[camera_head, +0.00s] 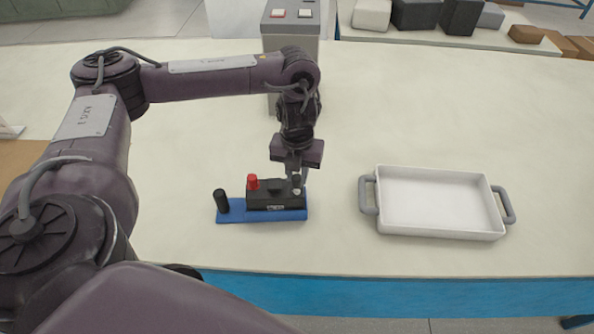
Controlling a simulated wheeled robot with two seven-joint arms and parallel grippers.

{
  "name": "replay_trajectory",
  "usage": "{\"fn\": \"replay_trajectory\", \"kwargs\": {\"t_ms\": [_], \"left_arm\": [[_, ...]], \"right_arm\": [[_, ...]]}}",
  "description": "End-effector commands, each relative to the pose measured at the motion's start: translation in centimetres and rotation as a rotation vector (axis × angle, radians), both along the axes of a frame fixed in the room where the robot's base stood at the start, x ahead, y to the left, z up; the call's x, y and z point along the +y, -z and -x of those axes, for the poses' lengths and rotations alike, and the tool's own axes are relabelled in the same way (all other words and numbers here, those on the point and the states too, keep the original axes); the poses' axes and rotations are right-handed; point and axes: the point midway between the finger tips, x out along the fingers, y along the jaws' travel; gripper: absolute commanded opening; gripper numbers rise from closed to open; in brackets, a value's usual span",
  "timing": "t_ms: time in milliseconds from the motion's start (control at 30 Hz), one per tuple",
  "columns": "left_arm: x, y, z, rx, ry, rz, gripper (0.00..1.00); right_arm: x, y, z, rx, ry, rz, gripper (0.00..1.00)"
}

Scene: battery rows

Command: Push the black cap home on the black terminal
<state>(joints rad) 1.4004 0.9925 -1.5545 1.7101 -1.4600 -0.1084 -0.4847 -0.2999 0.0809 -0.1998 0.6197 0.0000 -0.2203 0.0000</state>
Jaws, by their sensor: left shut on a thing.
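The black battery (262,197) stands on a blue base (240,215) near the table's front edge. A red cap (253,182) sits at the left of its top. My left gripper (297,177) points straight down over the battery's right end. It is shut on a small dark piece, the black cap (297,179), right at the place of the black terminal. A small pale spot shows just below the cap. The fingers partly hide the cap and terminal, so I cannot tell how far down the cap sits. My right gripper is out of view.
A black upright cylinder (222,201) stands at the left end of the blue base. A white tray (440,234) with grey handles lies empty to the right. A grey box with red and white buttons (291,46) stands behind my arm. Table between is clear.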

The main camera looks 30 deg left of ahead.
Motion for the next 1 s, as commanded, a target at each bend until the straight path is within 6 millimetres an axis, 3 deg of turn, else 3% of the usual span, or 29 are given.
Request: {"fn": "replay_trajectory", "kwargs": {"t_ms": [1000], "left_arm": [[0.0,1.2,-0.1,-0.001,0.000,0.000,0.01]], "right_arm": [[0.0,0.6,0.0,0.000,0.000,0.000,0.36]]}}
